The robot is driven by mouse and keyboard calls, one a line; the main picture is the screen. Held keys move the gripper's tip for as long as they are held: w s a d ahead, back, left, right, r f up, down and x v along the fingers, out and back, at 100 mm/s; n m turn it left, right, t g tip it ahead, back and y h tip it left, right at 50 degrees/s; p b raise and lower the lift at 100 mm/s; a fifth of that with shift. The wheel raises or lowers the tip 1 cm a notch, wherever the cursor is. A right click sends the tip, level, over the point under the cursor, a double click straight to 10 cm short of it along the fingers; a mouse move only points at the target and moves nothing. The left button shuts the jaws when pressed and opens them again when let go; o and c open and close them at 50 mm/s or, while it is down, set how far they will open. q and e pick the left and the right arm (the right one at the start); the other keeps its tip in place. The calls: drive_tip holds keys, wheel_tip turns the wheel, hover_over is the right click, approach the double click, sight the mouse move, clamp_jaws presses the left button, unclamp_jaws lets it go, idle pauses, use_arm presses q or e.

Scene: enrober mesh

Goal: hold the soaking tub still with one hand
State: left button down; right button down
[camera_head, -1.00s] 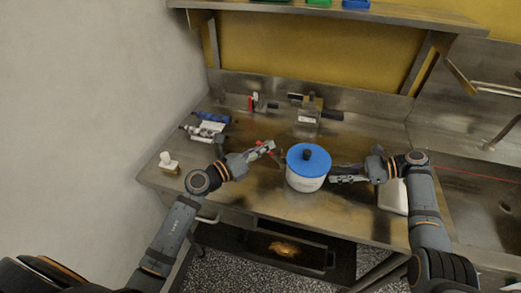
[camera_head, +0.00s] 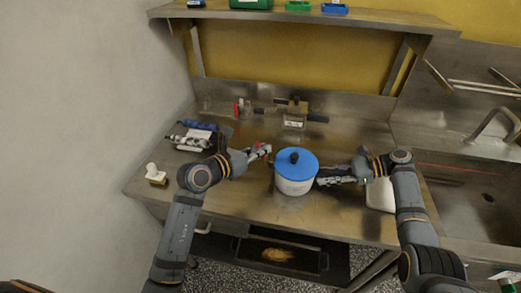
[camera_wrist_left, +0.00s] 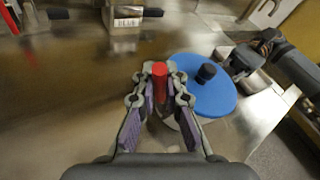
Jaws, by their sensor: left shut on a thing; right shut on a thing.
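The soaking tub (camera_head: 294,185) is a white round tub with a blue lid (camera_head: 310,165) and dark knob, upright on the steel bench. The lid also shows in the left wrist view (camera_wrist_left: 212,98). My right gripper (camera_head: 322,181) is shut at the tub's right side; its fingertips meet the wall there, and the exact contact is too small to see. My left gripper (camera_head: 263,151) is left of the tub, shut on a red cylindrical thing (camera_wrist_left: 160,74). The red thing's lower end is hidden by the fingers, and it appears apart from the tub.
A white-topped brush-like item (camera_head: 155,174) and a tray of tools (camera_head: 193,140) lie at the left. A small fixture (camera_head: 294,112) stands at the back. A white block (camera_head: 380,194) is beside my right arm. The sink (camera_head: 480,196) is at the right. The bench front is clear.

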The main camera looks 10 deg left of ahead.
use_arm(q)
drive_tip(key=shift+f, duration=0.1)
drive_tip(key=c, duration=1.4)
unclamp_jaws()
drive_tip(key=shift+v, duration=3.8)
drive_tip(key=shift+c, duration=0.2)
